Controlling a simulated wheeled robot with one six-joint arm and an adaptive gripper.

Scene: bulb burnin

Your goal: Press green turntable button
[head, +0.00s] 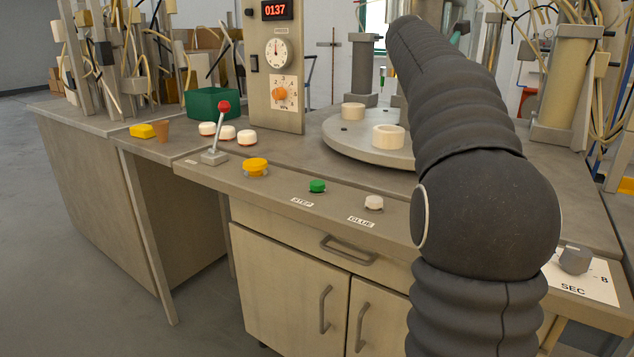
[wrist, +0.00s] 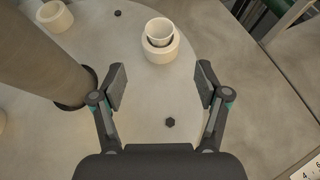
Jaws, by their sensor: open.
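The green button (head: 317,186) sits on the front strip of the bench in the head view, above a label reading STEP. The round turntable (head: 345,139) lies behind it, carrying cream ring-shaped holders (head: 389,137). In the wrist view my gripper (wrist: 161,84) is open and empty above the turntable (wrist: 150,110). A ring holder with a cream cup (wrist: 159,30) in it lies beyond the fingertips. In the head view my gripper is hidden behind my arm. The green button does not show in the wrist view.
A white button (head: 373,203) labelled GLUE is right of the green one, and a yellow button (head: 256,166) is to its left. A red-knobbed lever (head: 224,107) stands farther left.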

